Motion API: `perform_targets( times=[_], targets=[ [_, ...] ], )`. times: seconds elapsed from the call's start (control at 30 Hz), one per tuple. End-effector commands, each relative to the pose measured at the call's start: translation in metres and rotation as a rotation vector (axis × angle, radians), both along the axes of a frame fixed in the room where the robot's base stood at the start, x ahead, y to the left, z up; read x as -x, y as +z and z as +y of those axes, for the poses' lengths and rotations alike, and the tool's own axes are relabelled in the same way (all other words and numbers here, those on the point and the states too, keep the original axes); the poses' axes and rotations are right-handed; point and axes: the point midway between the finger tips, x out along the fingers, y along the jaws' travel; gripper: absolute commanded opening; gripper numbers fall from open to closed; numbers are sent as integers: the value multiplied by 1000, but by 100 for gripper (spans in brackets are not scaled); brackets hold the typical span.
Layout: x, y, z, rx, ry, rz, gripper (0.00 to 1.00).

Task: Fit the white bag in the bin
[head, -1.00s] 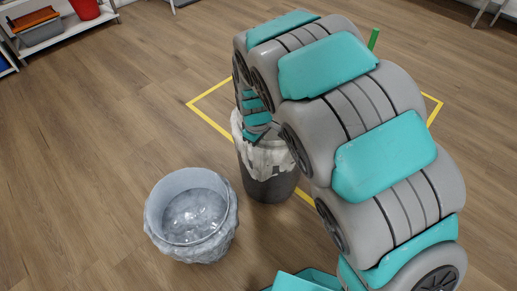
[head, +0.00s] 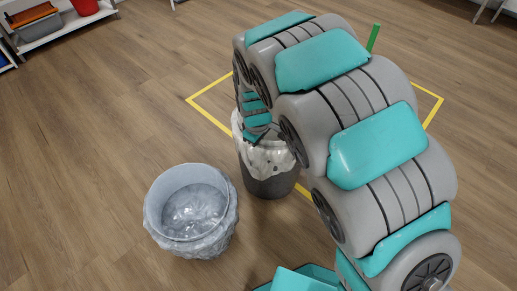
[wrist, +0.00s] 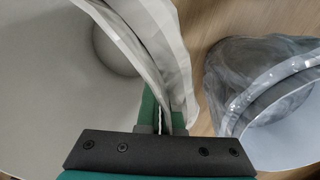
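The white bag (head: 262,157) hangs over the rim of a dark grey bin (head: 268,186), with its lower edge draped unevenly outside the upper wall. My gripper (wrist: 160,117) is at the bin's rim in the wrist view. Its green fingers are close together with a thin fold of the white bag (wrist: 172,52) between them. The bag lies open to the left in that view and a round bottom shows inside. In the head view my arm hides the bin's right side and most of the gripper.
A second bin lined with a clear bag (head: 188,212) stands to the left, close by; it also shows in the wrist view (wrist: 262,75). Yellow tape (head: 208,112) marks the floor around the dark bin. A shelf (head: 60,32) stands at the far left. Floor between is clear.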

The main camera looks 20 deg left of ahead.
Motion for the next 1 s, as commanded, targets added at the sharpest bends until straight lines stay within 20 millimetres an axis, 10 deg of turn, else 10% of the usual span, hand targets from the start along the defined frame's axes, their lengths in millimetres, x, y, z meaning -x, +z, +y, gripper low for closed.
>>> perform_targets(
  times=[0.2, 0.53, 1.0],
  targets=[
    [0, -5, 0, 0, 0, 0, 0],
    [0, -5, 0, 0, 0, 0, 38],
    [0, 9, 1, -1, 0, -1, 38]
  ],
)
